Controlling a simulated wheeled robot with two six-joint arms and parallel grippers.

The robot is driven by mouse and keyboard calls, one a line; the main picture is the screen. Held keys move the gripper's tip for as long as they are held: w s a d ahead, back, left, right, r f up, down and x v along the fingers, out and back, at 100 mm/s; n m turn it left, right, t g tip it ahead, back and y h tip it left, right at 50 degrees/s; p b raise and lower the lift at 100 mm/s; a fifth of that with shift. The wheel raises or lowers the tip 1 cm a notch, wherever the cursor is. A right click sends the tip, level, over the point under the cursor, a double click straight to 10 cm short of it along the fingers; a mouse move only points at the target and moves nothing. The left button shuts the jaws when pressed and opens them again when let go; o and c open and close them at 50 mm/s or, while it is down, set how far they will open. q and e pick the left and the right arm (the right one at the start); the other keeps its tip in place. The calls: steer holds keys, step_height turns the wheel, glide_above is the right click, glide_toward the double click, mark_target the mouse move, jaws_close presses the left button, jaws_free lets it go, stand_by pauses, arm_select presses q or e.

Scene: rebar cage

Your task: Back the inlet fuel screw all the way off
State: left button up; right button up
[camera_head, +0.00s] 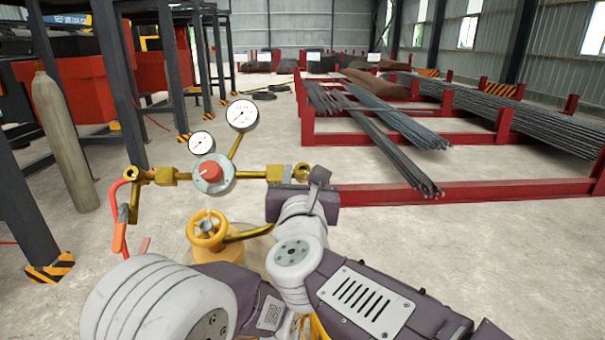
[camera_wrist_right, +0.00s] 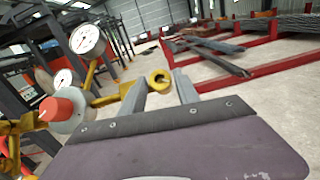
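The brass inlet fuel screw (camera_head: 301,171) is at the right end of the regulator's brass pipe. In the right wrist view it is a yellow ring-shaped end (camera_wrist_right: 159,80) between my right gripper's two grey fingers. My right gripper (camera_wrist_right: 158,84) is open, with a finger on each side and visible gaps; contact cannot be seen. In the head view my right gripper (camera_head: 317,176) is beside the screw, one finger showing and the rest hidden by its body. The regulator (camera_head: 214,174) has a red knob and two white gauges. My left gripper is not in view.
A yellow handwheel valve (camera_head: 207,233) stands below the regulator. A red hose (camera_head: 114,197) hangs from its left end. A tan gas cylinder (camera_head: 66,140) stands at left. Red racks with rebar (camera_head: 400,130) stand behind at right; open floor lies between.

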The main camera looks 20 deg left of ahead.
jaws_close()
